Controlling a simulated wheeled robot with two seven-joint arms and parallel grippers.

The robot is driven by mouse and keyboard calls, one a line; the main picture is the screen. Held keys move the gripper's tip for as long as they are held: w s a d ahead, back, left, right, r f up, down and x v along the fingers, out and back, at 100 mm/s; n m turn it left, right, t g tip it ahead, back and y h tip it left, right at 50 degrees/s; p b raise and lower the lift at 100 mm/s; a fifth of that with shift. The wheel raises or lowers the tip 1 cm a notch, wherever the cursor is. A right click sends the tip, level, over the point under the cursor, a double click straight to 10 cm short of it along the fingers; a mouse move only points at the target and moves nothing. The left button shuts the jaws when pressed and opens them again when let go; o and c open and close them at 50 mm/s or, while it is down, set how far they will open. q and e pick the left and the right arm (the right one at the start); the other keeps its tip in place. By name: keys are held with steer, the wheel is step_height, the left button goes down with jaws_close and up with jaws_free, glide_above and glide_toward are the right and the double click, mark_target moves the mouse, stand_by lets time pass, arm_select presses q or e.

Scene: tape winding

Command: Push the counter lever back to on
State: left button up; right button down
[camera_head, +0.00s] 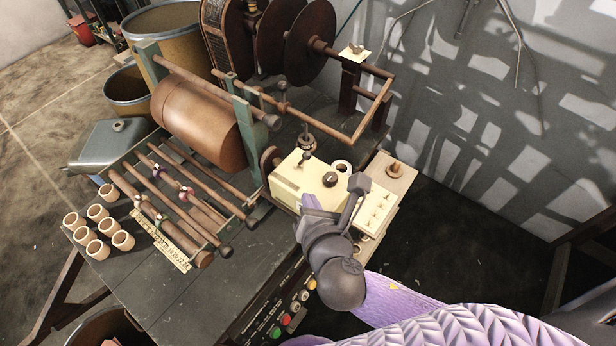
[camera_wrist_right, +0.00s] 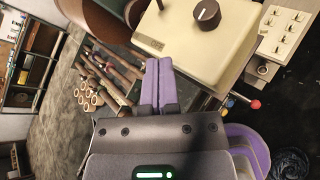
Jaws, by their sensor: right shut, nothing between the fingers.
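The cream counter box (camera_head: 289,187) stands at the right end of the winding machine, with a dark round knob (camera_head: 329,180) on top. It also fills the upper middle of the right wrist view (camera_wrist_right: 190,48), with its brown knob (camera_wrist_right: 207,13). A thin lever with a red ball tip (camera_wrist_right: 256,104) sticks out beside the box in the wrist view; I cannot tell whether it is the counter lever or how it is set. My right gripper (camera_head: 311,203) is at the front of the box, its lavender fingers (camera_wrist_right: 158,82) together and empty. Its arm hides part of the box front.
A cream switch panel (camera_head: 378,209) adjoins the box on the right. Wooden rods (camera_head: 178,192) and several small tape cores (camera_head: 97,212) lie to the left. Green and red push buttons (camera_head: 286,319) are on the table front. Bare tabletop (camera_head: 185,290) lies at the front left.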

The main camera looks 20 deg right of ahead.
mark_target(303, 160)
steer(key=b+x, duration=0.2)
steer(key=x, duration=0.2)
steer(key=shift+s+f, duration=0.1)
steer(key=shift+w+d+r, duration=0.25)
steer(key=shift+w+r, duration=0.1)
steer(key=shift+w, duration=0.2)
steer(key=shift+w+d+r, duration=0.2)
steer(key=shift+w+r, duration=0.1)
steer(key=shift+w, duration=0.25)
steer(key=shift+w+d+r, duration=0.2)
steer(key=shift+w, duration=0.25)
arm_select(q)
steer(key=f, duration=0.1)
steer(key=a+f, duration=0.1)
steer(key=f, duration=0.1)
